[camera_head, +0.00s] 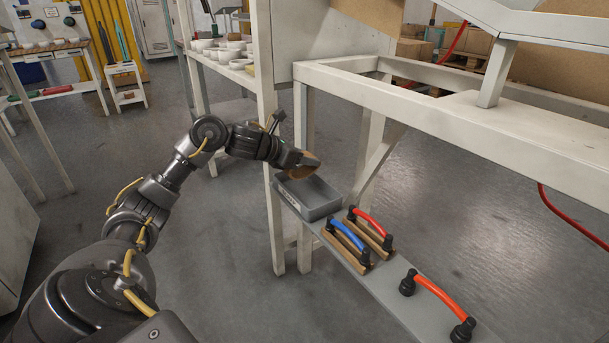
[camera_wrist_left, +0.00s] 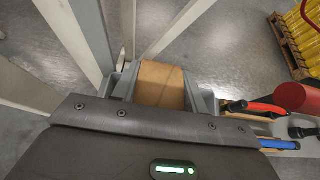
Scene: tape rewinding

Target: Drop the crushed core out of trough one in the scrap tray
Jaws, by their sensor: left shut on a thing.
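The crushed core (camera_head: 304,172) is a brown, cardboard-like piece. My left gripper (camera_head: 300,163) is shut on it and holds it above the grey scrap tray (camera_head: 322,210). In the left wrist view the core (camera_wrist_left: 160,85) sits between the two grey fingers of my left gripper (camera_wrist_left: 161,90), and a crease runs down its face. The scrap tray is an open box on a narrow grey shelf, and the part of its inside that shows looks empty. My right gripper is not in view.
A blue-handled bar (camera_head: 346,235) and a red-handled bar (camera_head: 370,222) rest in wooden cradles right beside the tray. Another red bar (camera_head: 440,293) lies farther along the shelf (camera_head: 385,285). A white frame post (camera_head: 272,180) stands close left of the tray. Open floor lies left.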

